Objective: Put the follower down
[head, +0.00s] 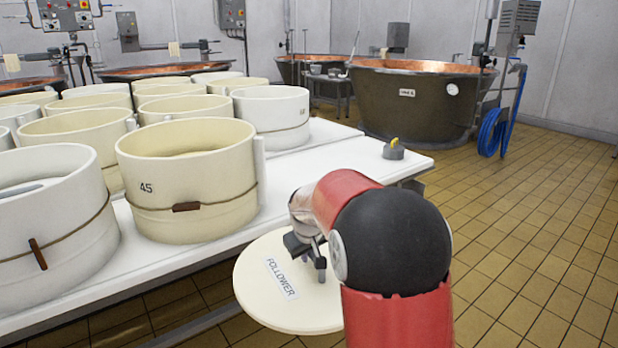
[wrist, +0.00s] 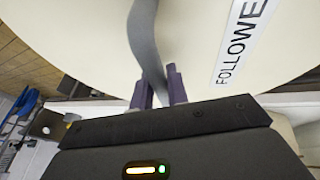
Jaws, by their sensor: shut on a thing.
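The follower (head: 262,296) is a round cream disc with a label reading FOLLOWER. In the head view it is held beside the front edge of the white table, at the lower middle. My gripper (head: 312,258) is over the disc and shut on it. In the wrist view the follower (wrist: 90,45) fills the upper part. A grey strap-like handle (wrist: 147,45) on it runs down between the fingers of my gripper (wrist: 160,88). My red and black arm hides the disc's right side in the head view.
The white table (head: 345,160) carries several cream and white round moulds, one marked 45 (head: 190,215). A small grey weight-like object (head: 393,150) stands near the table's right corner. A copper vat (head: 415,105) stands behind. The tiled floor (head: 530,240) at right is clear.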

